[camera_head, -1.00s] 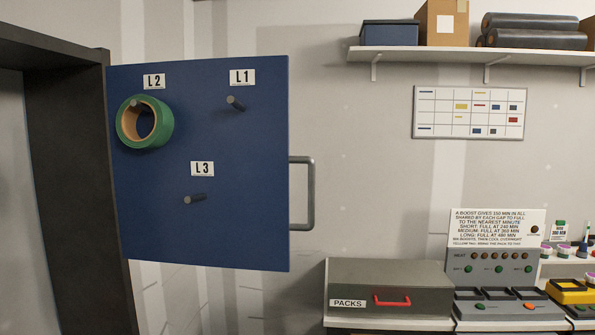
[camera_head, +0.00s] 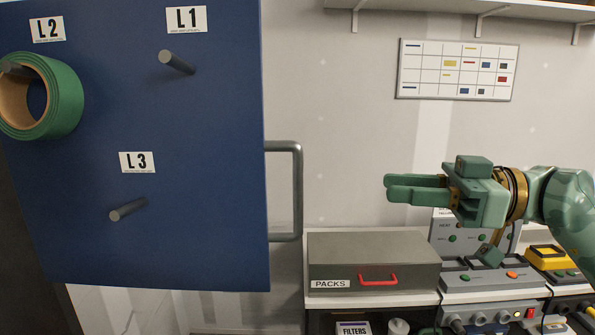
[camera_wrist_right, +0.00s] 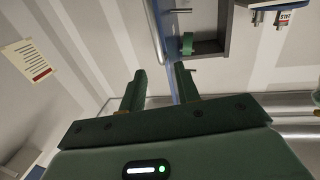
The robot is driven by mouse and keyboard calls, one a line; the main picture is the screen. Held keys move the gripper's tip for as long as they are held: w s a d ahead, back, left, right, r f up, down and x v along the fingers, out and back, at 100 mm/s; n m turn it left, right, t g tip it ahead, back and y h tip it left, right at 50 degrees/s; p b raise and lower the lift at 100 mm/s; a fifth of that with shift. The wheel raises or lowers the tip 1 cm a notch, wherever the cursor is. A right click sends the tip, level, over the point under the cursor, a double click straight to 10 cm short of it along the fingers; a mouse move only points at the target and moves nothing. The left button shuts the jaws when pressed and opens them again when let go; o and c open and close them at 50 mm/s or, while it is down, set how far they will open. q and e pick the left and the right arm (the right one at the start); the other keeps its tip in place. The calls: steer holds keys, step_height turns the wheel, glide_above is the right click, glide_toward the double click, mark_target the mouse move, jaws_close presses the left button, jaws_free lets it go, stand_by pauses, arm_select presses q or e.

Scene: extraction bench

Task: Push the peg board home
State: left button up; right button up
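The blue peg board (camera_head: 215,200) fills the left of the head view, with a grey bar handle (camera_head: 298,190) on its right edge. It has pegs labelled L1 (camera_head: 177,62), L2 (camera_head: 12,68) and L3 (camera_head: 128,210). A green tape roll (camera_head: 65,95) hangs on L2; L1 and L3 are bare. My right gripper (camera_head: 388,188) is right of the handle, fingers pointing left, apart from it in the picture. In the wrist view its fingers (camera_wrist_right: 160,75) are spread and empty, with the board (camera_wrist_right: 166,38) edge-on beyond. My left gripper is out of view.
A grey PACKS box (camera_head: 375,262) with a red handle sits on the bench below my right gripper. Control panels (camera_head: 490,285) and a yellow device (camera_head: 550,258) stand to its right. A wall chart (camera_head: 458,70) hangs behind. Open space lies between handle and gripper.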

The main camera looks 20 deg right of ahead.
steer(key=p, duration=0.6)
glide_above(298, 232)
steer(key=d, duration=0.1)
steer(key=shift+w+a, duration=0.4)
steer(key=shift+w, duration=0.05)
steer(key=shift+f, duration=0.1)
steer(key=shift+s, duration=0.1)
jaws_close()
